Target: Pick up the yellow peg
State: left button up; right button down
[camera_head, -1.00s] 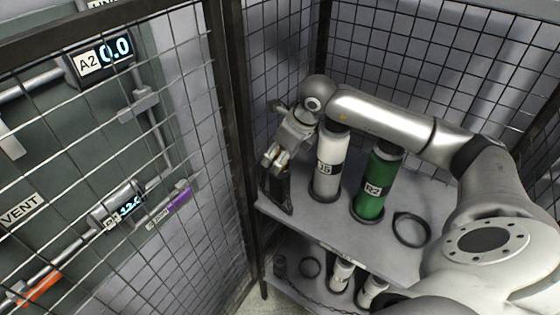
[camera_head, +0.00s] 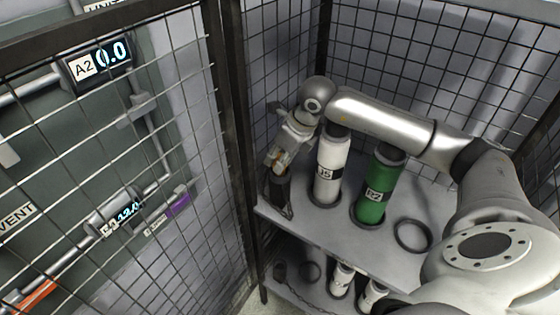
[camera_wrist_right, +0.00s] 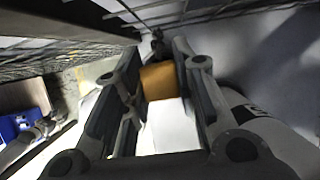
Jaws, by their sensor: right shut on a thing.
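The yellow peg (camera_wrist_right: 158,82) shows in the right wrist view as an orange-yellow block between the two fingers, with a white piece (camera_wrist_right: 172,128) nearer the camera; whether they are one part I cannot tell. My right gripper (camera_wrist_right: 152,75) is shut on the peg. The peg is only a small tan patch there, mostly hidden by the fingers. My left gripper is not in view.
A white canister (camera_head: 329,165) and a green canister (camera_head: 376,203) stand on the shelf (camera_head: 345,228) right of the gripper. A dark ring (camera_head: 412,236) lies farther right. Mesh panels close the back and left. More canisters (camera_head: 341,279) stand below.

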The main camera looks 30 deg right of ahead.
jog(key=shift+r, duration=0.55)
pick_arm(q)
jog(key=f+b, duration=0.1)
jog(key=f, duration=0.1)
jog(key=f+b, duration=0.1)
jog(key=b, duration=0.1)
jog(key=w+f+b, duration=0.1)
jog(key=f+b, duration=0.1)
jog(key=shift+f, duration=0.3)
pick_arm(e)
jog(key=s+a+r, duration=0.2)
jog(key=s+r, duration=0.9)
jog(key=s, duration=0.3)
jog(key=shift+r, duration=0.15)
